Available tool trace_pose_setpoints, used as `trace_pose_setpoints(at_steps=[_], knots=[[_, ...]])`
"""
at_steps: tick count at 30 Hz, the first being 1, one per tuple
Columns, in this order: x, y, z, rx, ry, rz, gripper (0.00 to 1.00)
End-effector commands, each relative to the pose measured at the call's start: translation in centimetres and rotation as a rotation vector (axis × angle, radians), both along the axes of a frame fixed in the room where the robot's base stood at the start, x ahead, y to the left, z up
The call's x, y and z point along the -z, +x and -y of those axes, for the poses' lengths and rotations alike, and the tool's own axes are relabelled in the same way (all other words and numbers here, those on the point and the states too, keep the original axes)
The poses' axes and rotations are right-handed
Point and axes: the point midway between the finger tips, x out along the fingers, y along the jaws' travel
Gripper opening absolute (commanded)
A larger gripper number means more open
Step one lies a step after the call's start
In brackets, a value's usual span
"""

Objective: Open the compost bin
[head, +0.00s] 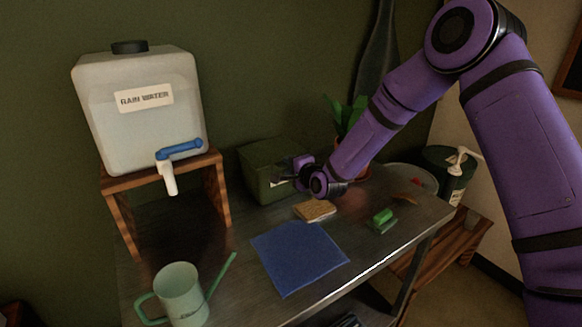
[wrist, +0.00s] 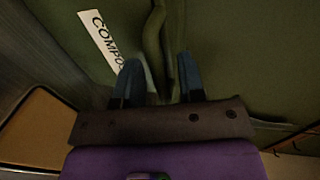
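The compost bin (head: 258,185) is a dark green box with a white label, standing at the back of the table against the wall. Its lid looks shut. In the wrist view the bin (wrist: 225,60) fills the upper part, with its label reading "COMPO" (wrist: 100,38). My gripper (head: 290,172) is at the bin's right front side. In the wrist view my gripper (wrist: 158,72) has its two dark fingers apart, one on either side of a narrow green ridge or tab (wrist: 153,40) of the bin. I cannot tell whether they touch it.
A rain water tank (head: 140,120) with a blue tap stands on a wooden stand at left. A green watering can (head: 182,295), blue cloth (head: 298,257), tan sponge (head: 314,210) and green brush (head: 383,218) lie in front. A potted plant (head: 345,115) is behind my arm.

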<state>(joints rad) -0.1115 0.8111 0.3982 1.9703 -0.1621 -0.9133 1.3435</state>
Motion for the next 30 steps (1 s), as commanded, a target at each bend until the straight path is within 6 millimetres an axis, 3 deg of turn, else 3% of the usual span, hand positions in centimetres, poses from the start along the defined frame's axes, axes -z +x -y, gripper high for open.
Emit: trace_pose_setpoints(at_steps=[3,8,9,20,30], knots=[[0.0,0.0,0.0,0.0,0.0,0.0,0.36],[0.0,0.0,0.0,0.0,0.0,0.0,0.02],[0.0,0.0,0.0,0.0,0.0,0.0,0.0],[-0.6,0.0,0.0,0.0,-0.011,-0.014,0.0],[-3.9,0.3,-0.1,0.001,-0.096,-0.14,0.0]])
